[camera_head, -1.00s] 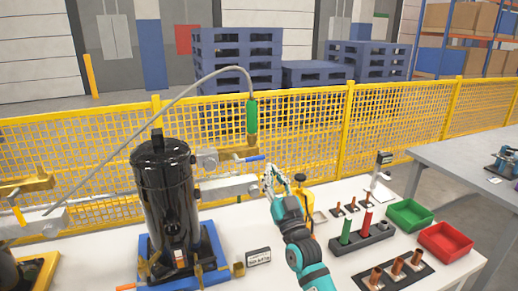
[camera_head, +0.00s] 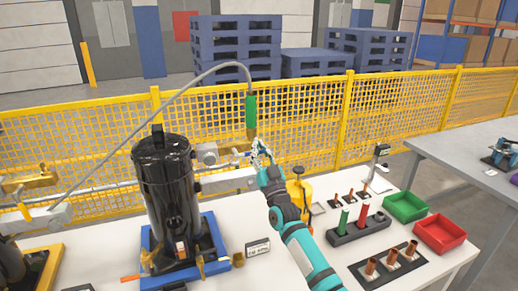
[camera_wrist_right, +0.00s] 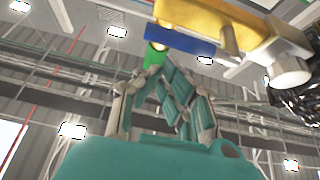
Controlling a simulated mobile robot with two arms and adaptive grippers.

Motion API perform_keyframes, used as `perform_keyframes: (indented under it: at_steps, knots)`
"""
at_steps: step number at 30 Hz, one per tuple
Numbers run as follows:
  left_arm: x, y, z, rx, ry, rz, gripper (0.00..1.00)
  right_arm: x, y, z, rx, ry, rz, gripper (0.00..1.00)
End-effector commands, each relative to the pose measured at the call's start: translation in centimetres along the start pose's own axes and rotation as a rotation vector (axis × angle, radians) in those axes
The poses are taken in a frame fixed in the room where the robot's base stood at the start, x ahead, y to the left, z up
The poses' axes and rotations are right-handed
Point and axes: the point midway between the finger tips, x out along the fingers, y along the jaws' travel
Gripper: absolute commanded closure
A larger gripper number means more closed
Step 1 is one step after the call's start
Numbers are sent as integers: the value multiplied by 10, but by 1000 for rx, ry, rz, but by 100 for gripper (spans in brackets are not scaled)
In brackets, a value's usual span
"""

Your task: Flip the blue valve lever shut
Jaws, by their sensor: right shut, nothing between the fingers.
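The blue valve lever (camera_wrist_right: 180,40) shows in the right wrist view, lying along a brass valve body (camera_wrist_right: 205,18). In the head view my right gripper largely covers the lever, and its exact angle is hard to read there. My right gripper (camera_head: 258,148) is shut and empty, at the right end of the valve. In the wrist view its fingers (camera_wrist_right: 165,78) are close together, just below the lever; I cannot tell whether they touch it. My left gripper is not in view.
A black compressor tank (camera_head: 167,190) stands left of my right arm. A yellow knobbed item (camera_head: 299,190), green bin (camera_head: 406,207) and red bin (camera_head: 440,234) are to the right. Yellow mesh fence (camera_head: 395,115) runs behind.

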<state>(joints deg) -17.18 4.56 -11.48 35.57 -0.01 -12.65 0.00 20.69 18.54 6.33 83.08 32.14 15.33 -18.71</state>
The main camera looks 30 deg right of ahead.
Motion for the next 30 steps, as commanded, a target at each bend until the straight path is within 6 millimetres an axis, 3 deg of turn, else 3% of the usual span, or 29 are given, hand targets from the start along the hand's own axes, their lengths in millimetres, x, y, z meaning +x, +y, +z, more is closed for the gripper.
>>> perform_keyframes:
  at_steps: [30]
  knots:
    - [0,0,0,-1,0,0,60,-5,5,13,73,0,42,100]
